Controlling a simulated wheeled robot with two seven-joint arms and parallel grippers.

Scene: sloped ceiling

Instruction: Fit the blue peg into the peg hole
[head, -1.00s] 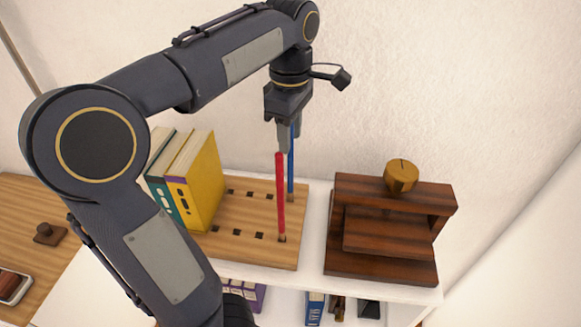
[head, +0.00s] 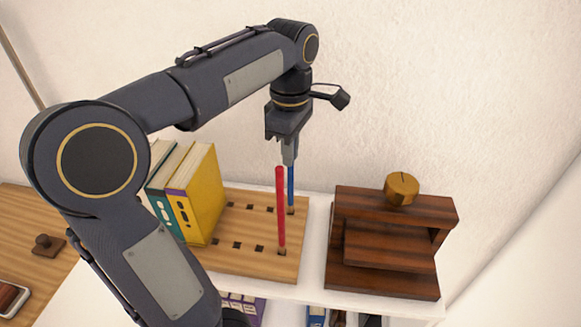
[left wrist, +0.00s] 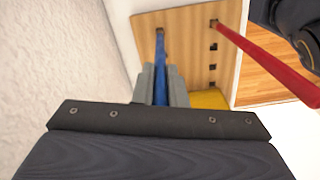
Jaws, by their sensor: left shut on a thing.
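The blue peg (head: 291,187) stands upright at the back right hole of the wooden peg board (head: 262,262). My left gripper (head: 289,158) is shut on its upper part. In the left wrist view the blue peg (left wrist: 160,72) runs from between the fingers (left wrist: 160,88) to the hole (left wrist: 160,32). Its lower end meets the hole; how deep it sits I cannot tell. The red peg (head: 280,210) stands upright in the front right hole, close beside the blue one. My right gripper is not in view.
A dark wooden stand (head: 390,275) with a round golden-brown knob (head: 401,188) is to the right. The wall rises behind. Several empty holes lie between binders and pegs.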

